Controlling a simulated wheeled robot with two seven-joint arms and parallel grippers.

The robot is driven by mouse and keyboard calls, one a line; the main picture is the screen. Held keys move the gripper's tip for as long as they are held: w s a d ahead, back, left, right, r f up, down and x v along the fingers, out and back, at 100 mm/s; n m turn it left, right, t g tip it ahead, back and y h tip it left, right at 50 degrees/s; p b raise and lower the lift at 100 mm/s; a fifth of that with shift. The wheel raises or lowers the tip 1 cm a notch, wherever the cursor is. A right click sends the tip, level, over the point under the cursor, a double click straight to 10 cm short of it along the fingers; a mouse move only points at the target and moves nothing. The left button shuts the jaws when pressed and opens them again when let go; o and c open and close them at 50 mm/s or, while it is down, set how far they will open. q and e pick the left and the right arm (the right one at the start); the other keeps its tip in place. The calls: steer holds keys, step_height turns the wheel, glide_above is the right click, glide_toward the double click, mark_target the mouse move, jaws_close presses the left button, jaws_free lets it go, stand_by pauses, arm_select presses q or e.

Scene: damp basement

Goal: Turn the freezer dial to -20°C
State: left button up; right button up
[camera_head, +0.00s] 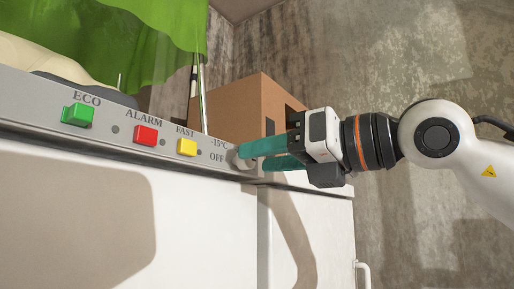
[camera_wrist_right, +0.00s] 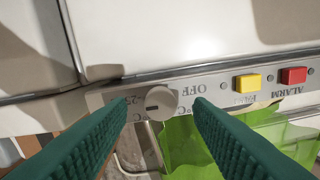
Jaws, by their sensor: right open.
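The freezer dial (camera_wrist_right: 160,103) is a round grey knob on the control strip. In the right wrist view it sits between the tips of my right gripper (camera_wrist_right: 160,107), with a gap on each side. A dark mark on the knob points left in that view, and the printing around it is partly hidden by the fingers. In the head view the dial (camera_head: 243,158) is mostly covered by the right gripper's teal fingers (camera_head: 252,155). Labels -15°C and OFF show beside it. My left gripper is not in view.
The strip (camera_head: 60,100) also carries a green ECO button (camera_head: 78,115), a red ALARM button (camera_head: 146,135) and a yellow FAST button (camera_head: 187,147). A cardboard box (camera_head: 245,105) stands behind the freezer. Green cloth (camera_head: 150,35) hangs at the back. Bare concrete floor (camera_head: 400,230) lies right.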

steer(key=shift+x, duration=1.05)
steer(key=c, duration=1)
